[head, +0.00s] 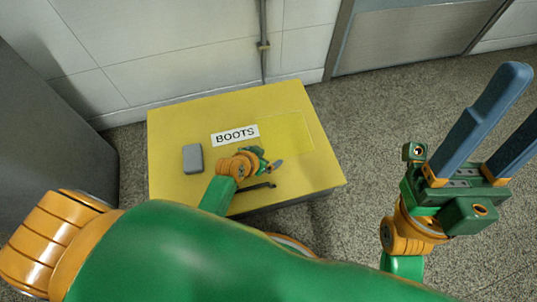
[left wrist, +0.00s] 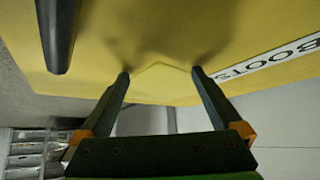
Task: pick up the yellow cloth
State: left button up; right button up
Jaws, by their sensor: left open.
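The yellow cloth (head: 286,131) looks like a flat, pale yellow square on the yellow box top, right of the BOOTS label. It barely stands out from the surface. My left gripper (head: 268,159) is low over the box top, just in front of the cloth's near left side. In the left wrist view the left gripper (left wrist: 159,73) is open, and a yellow corner, seemingly the cloth (left wrist: 160,85), shows between its fingertips. I cannot tell whether the fingers touch it. My right gripper (head: 522,98) is open and empty, off to the right above the floor.
The yellow box (head: 170,120) carries a white BOOTS label (head: 235,135), a grey block (head: 193,158) at left and a dark bar (head: 257,187) near its front edge. The bar also shows in the left wrist view (left wrist: 57,35). A wall stands behind; floor at right is clear.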

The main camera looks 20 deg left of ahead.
pick_arm(q)
grip_shut()
dwell(0.5)
